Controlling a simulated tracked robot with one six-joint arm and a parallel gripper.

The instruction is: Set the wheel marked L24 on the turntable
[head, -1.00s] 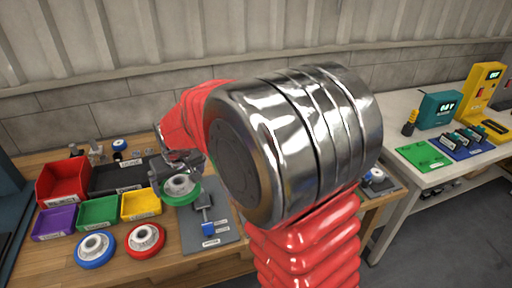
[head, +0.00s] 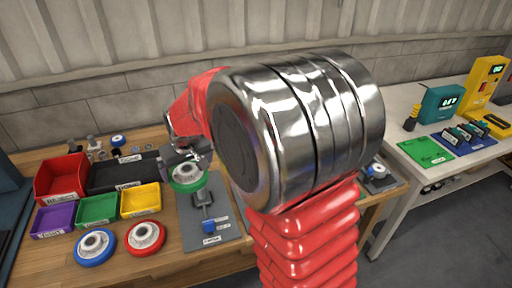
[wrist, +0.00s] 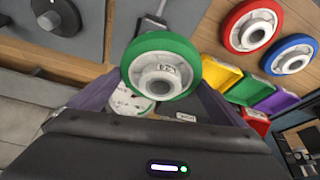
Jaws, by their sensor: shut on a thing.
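A green-rimmed wheel (head: 188,181) with a pale hub hangs in my gripper (head: 187,158) over the far part of a grey board (head: 221,239) in the head view. In the wrist view the wheel (wrist: 159,42) sits between the gripper's two fingers (wrist: 160,85), and a small label shows on its hub, too small to read surely. A pale disc (wrist: 127,101) shows partly behind the wheel. I cannot tell surely which thing is the turntable. My arm hides part of the bench, and a gap under the wheel cannot be judged.
A blue wheel (head: 95,248) and a red wheel (head: 146,238) lie at the bench front. Red (head: 62,178), purple (head: 53,219), green (head: 98,209) and yellow (head: 141,200) bins stand left. A dark part (head: 203,199) and a blue block (head: 209,226) are on the board.

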